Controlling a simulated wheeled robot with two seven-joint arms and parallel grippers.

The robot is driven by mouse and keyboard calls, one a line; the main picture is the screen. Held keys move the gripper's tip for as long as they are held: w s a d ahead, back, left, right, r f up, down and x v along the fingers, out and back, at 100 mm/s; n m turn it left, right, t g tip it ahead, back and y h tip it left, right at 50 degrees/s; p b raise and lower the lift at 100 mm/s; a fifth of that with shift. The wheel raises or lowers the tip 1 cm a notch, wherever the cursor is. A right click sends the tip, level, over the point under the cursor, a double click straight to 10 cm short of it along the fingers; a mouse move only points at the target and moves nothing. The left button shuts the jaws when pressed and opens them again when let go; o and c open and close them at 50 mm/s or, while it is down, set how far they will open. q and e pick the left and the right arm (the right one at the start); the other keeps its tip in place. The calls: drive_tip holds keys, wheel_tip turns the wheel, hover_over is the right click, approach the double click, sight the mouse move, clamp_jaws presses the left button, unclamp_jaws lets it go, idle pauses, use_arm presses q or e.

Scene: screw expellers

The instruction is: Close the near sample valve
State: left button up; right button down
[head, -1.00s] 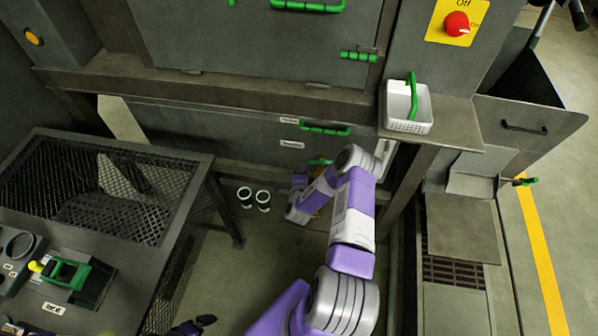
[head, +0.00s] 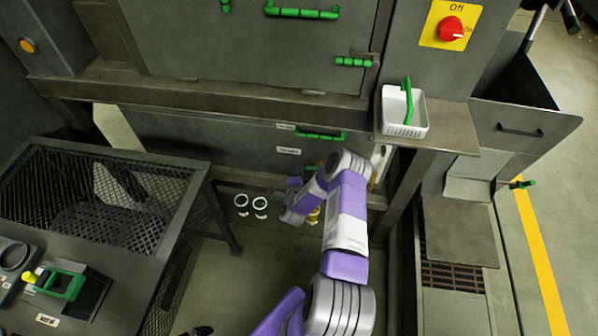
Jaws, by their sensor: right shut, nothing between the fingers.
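My right arm reaches forward and down under the machine. Its gripper (head: 289,214) is shut and empty, low beside the lower panel; its fingertips are hard to make out behind the wrist. A small yellow-brass part (head: 314,215) shows just right of it, mostly hidden by my arm, and may belong to a sample valve. A bit of green (head: 312,168) shows above the wrist, largely covered. I cannot tell which part is the near valve or how its handle is set. A dark tip of my left gripper (head: 199,331) shows at the bottom edge; its jaws cannot be read.
A mesh-topped table (head: 178,170) stands at left. A machine post (head: 408,185) rises close to the right of my arm. A white basket (head: 404,130) sits on the ledge above.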

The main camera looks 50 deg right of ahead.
idle(0.3)
drive_tip(key=s+a+r+p, duration=0.1)
drive_tip(key=a+p, duration=0.1)
drive_tip(key=a, duration=0.4)
drive_tip(key=a+r+p, duration=0.2)
drive_tip(key=a, duration=0.4)
drive_tip(key=shift+s+a, duration=0.35)
drive_tip(key=shift+a, duration=0.05)
